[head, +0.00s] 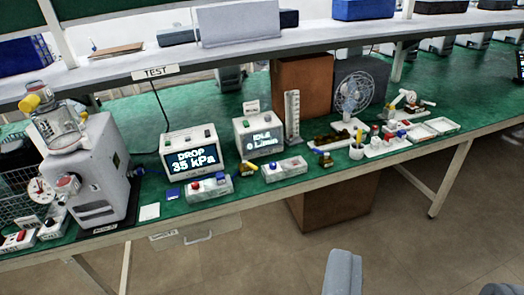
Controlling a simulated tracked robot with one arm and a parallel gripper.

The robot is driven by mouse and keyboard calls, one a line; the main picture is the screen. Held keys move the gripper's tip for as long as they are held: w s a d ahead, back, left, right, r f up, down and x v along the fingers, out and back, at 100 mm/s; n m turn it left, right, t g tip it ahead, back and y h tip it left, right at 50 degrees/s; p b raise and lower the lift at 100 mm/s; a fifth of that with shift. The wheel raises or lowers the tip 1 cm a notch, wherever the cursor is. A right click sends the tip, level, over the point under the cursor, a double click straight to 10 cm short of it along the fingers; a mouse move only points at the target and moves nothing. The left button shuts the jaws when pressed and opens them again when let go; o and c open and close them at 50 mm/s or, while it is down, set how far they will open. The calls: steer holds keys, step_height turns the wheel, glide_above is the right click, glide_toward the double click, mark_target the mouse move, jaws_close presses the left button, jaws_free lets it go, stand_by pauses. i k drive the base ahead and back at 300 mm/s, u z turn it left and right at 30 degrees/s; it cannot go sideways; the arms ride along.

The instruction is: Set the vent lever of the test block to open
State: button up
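My gripper (420,278) shows at the bottom right as two grey fingers, wide apart with only floor visible between them. It is in front of the bench, away from everything on it. Under the TEST sign (155,72) stands a box with a display (191,150) reading DROP 35 kPa. A second display box (259,136) reading IDLE stands right of it. Small brass-coloured fittings with yellow parts (248,168) and (325,160) lie near them. I cannot tell which piece is the test block, and no vent lever's position can be made out.
Button boxes (207,188) and (284,169) line the front edge. A fan (356,93), a white tray (433,128) and small parts stand right. A shelf (130,75) runs above. Floor (400,225) before the bench is clear.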

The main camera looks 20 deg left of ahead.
mark_target(245, 162)
steer(key=u, duration=0.2)
steer(key=i, duration=1.3)
steer(key=u, duration=0.95)
steer(key=i, duration=0.55)
steer(key=u, duration=0.45)
steer(key=k, duration=0.9)
steer(key=u, duration=0.15)
steer(key=i, duration=0.9)
steer(key=z, duration=0.1)
